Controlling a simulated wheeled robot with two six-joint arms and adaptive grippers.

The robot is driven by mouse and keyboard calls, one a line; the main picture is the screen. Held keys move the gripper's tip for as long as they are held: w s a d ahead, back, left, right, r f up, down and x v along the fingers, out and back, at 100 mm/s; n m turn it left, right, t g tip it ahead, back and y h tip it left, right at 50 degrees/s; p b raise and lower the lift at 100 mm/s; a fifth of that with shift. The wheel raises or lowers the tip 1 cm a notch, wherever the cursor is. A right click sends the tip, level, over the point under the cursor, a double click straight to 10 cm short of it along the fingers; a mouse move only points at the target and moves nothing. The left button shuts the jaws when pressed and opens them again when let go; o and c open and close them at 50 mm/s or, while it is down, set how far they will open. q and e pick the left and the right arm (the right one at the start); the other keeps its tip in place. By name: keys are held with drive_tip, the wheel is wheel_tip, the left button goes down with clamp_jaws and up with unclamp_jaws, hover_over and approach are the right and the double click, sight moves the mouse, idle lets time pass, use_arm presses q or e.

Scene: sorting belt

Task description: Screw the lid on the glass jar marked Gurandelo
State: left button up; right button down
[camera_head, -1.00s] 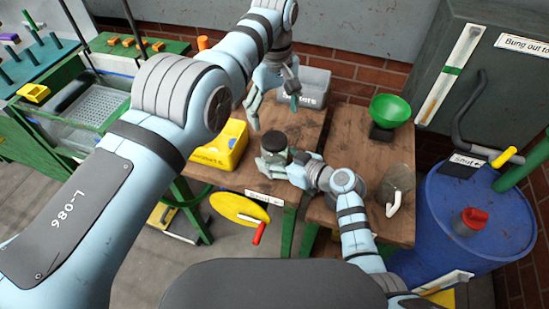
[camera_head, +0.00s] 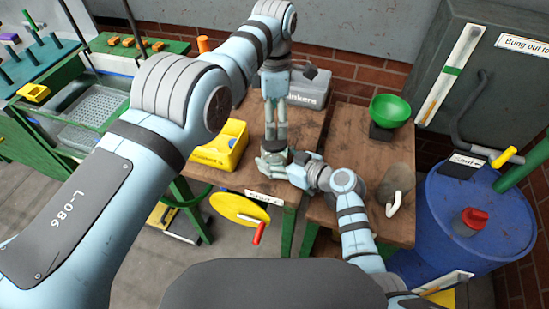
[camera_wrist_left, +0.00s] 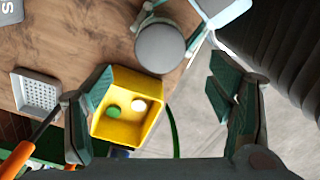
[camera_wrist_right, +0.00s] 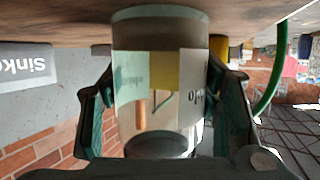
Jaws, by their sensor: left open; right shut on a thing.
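The glass jar (camera_wrist_right: 145,90) stands upright on the wooden bench, inverted in the right wrist view. Its white label (camera_wrist_right: 193,90) shows only the last letters. A round grey lid (camera_wrist_left: 165,48) sits on top of the jar; whether it is screwed tight cannot be told. My right gripper (camera_head: 272,163) is shut around the jar's body, with a finger on each side in the right wrist view. My left gripper (camera_head: 275,138) points down just above the lid, open and empty. In the left wrist view the lid lies off-centre, towards the top, between the finger directions.
A yellow bin (camera_head: 237,140) with a green and a white disc stands left of the jar. A grey Sinkers box (camera_head: 309,88) is behind. A green funnel (camera_head: 390,108) and a blue drum (camera_head: 480,215) are right. A yellow crank wheel (camera_head: 236,207) is at the bench front.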

use_arm(q)
wheel_tip(320, 180, down, 7)
drive_tip(key=shift+r, duration=0.15)
use_arm(e)
drive_tip(key=shift+f, duration=0.1)
use_arm(q)
drive_tip(key=c, duration=1.3)
drive_tip(key=shift+s, duration=0.1)
